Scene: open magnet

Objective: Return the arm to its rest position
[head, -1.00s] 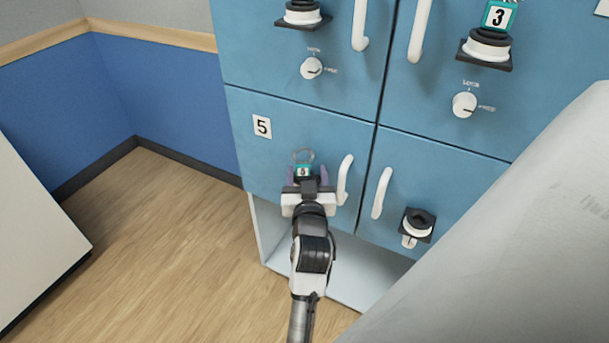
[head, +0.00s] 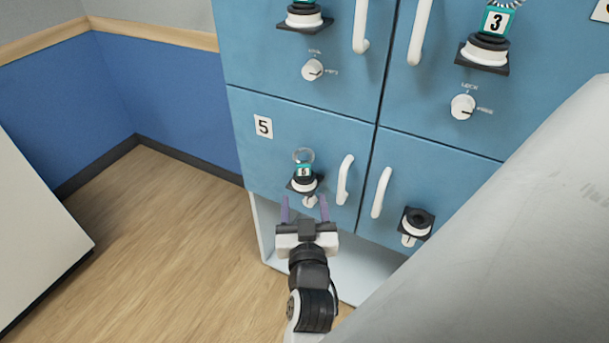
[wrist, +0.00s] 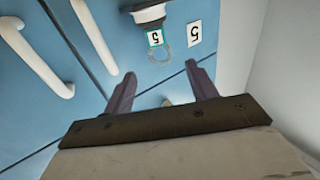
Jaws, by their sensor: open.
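My gripper (head: 305,212) is open and empty. It hangs just in front of and below the black and white socket (head: 304,184) on the blue door marked 5. A teal tag (head: 303,171) with a clear ring (head: 303,156) sits in that socket, apart from my fingers. In the wrist view my two purple fingers (wrist: 162,90) are spread. The teal tag (wrist: 155,38), its ring and the socket (wrist: 149,14) show beyond them.
White door handles (head: 345,180) stand out just right of the socket. An empty socket (head: 416,223) is on the lower right door. An open shelf space (head: 350,282) lies below the doors. A large pale surface (head: 500,230) fills the lower right. The wooden floor (head: 160,240) at left is clear.

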